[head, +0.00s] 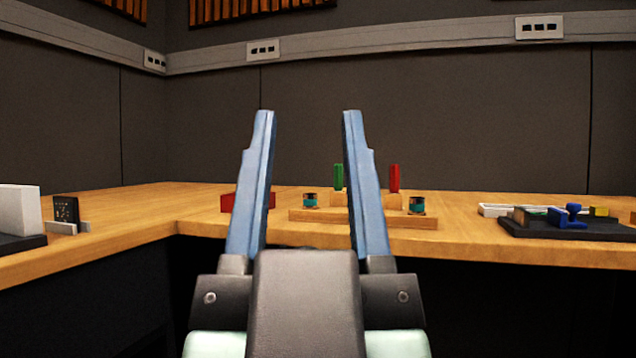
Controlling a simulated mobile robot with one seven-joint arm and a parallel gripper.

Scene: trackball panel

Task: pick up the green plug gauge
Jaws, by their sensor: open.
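The green plug gauge (338,178) stands upright at the back of a wooden stand (300,215) on the table. It shows between my fingers, close to the right one, which hides part of the stand. My gripper (308,115) is open and empty, with its two blue fingers pointing up and ahead. It is in front of the stand and apart from the gauge.
A red upright piece (394,178) stands right of the green one. Two dark and teal cylinders (310,201) sit on the stand's front. A red block (238,202) is at left. A black tray (560,230) with coloured parts lies right. The wooden table (140,215) has bare room at left.

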